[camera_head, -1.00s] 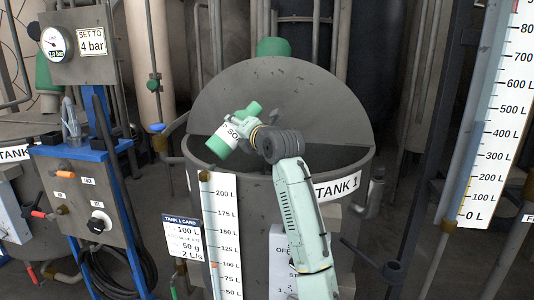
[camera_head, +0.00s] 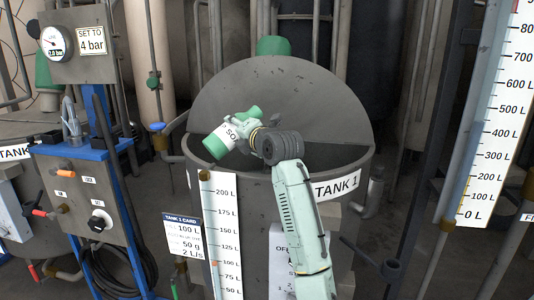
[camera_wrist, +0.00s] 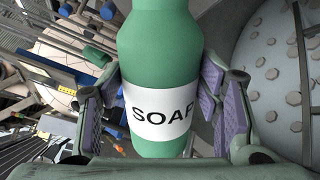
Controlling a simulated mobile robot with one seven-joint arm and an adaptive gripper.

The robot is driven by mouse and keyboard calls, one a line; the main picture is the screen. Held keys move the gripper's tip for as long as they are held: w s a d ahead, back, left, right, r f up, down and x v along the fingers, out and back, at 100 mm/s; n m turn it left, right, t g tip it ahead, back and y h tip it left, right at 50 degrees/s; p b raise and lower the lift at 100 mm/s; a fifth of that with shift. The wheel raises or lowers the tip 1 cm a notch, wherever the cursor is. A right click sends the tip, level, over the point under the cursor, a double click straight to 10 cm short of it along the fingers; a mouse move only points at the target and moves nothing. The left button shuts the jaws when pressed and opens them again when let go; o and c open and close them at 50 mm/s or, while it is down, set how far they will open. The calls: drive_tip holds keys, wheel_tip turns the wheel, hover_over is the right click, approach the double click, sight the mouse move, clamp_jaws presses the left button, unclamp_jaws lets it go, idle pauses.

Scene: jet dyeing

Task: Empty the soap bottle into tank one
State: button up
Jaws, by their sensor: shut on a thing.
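The soap bottle (camera_head: 219,140) is green with a white label reading SOAP. It is tilted over the open mouth of tank one (camera_head: 345,218), its lower left end in the head view being green. My gripper (camera_head: 247,125) is shut on the bottle. In the wrist view the bottle (camera_wrist: 160,70) fills the middle, with my gripper's purple-padded fingers (camera_wrist: 155,105) on both sides of it. Tank one is a grey round vessel with its half lid (camera_head: 280,95) standing up behind. The tank's inside is mostly hidden, and I see no liquid leaving the bottle.
A level scale (camera_head: 222,235) and a tank 1 card (camera_head: 183,235) are at the tank's front. A control panel (camera_head: 75,195) with a pressure gauge (camera_head: 53,41) stands left. A tall scale (camera_head: 495,120) stands right. Pipes stand behind.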

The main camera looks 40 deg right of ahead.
drive_tip(key=shift+a+f+m+y+p, duration=0.2)
drive_tip(key=shift+f+m+y+p, duration=0.15)
drive_tip(key=shift+f+m, duration=0.7)
idle(0.5)
drive_tip(key=shift+d+m+p, duration=0.45)
drive_tip(key=shift+d+m, duration=0.05)
drive_tip(key=shift+m, duration=0.15)
idle(0.4)
drive_tip(key=shift+d+f+m+y, duration=0.1)
drive_tip(key=shift+f+m+y, duration=0.15)
drive_tip(key=shift+f+m, duration=0.65)
idle(1.1)
drive_tip(key=shift+d+f+m+y, duration=0.15)
drive_tip(key=shift+m+y, duration=0.15)
drive_tip(key=shift+m, duration=0.3)
idle(0.7)
drive_tip(key=shift+d+r+m+p, duration=0.35)
drive_tip(key=shift+r+m+p, duration=0.45)
drive_tip(key=shift+p, duration=0.15)
idle(0.7)
